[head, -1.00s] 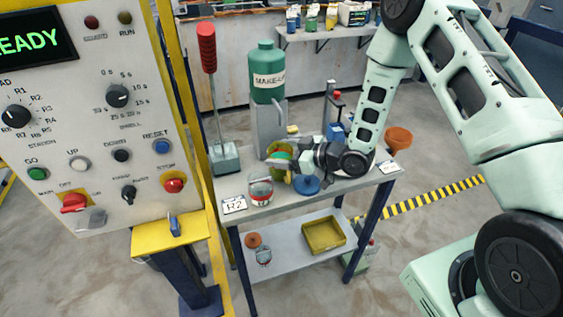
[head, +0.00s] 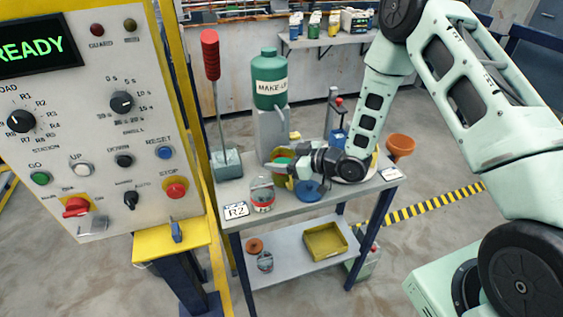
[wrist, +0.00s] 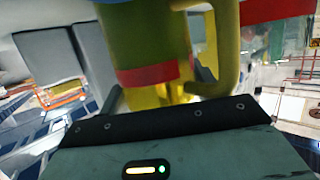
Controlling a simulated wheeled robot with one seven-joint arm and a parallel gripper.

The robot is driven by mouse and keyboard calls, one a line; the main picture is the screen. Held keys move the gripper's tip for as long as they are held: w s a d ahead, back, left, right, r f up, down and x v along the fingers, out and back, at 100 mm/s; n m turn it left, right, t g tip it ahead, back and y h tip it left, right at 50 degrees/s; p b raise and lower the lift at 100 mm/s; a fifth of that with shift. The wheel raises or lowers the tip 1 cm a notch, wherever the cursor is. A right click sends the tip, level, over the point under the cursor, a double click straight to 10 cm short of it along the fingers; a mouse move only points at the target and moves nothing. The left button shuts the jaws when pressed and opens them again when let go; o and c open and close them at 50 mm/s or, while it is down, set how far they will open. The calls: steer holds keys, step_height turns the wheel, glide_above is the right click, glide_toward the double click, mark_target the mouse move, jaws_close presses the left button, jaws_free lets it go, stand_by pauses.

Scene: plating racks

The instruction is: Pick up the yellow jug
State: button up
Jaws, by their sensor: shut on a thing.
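The yellow jug (head: 280,153) stands out near the middle of the upper rack shelf, below the green MAKE-UP bottle, partly hidden by my gripper (head: 289,168). In the wrist view the jug (wrist: 145,35) is close and upright, with a red band around it and its handle to the right.
A clear red-marked container (head: 262,195), a blue funnel (head: 310,192) and an orange funnel (head: 400,146) are nearby on the upper shelf (head: 237,195). The green bottle (head: 270,85) stands behind. A yellow tray (head: 326,242) is on the lower shelf. The control panel (head: 100,130) is at left.

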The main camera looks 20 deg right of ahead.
steer(key=shift+s+r+b, duration=0.1)
steer(key=shift+r+b, duration=0.1)
steer(key=shift+b, duration=0.1)
step_height(320, 180, up, 6)
steer(key=b, duration=0.2)
steer(key=s+p, duration=1.3)
steer(key=s, duration=0.6)
steer(key=shift+s, duration=0.3)
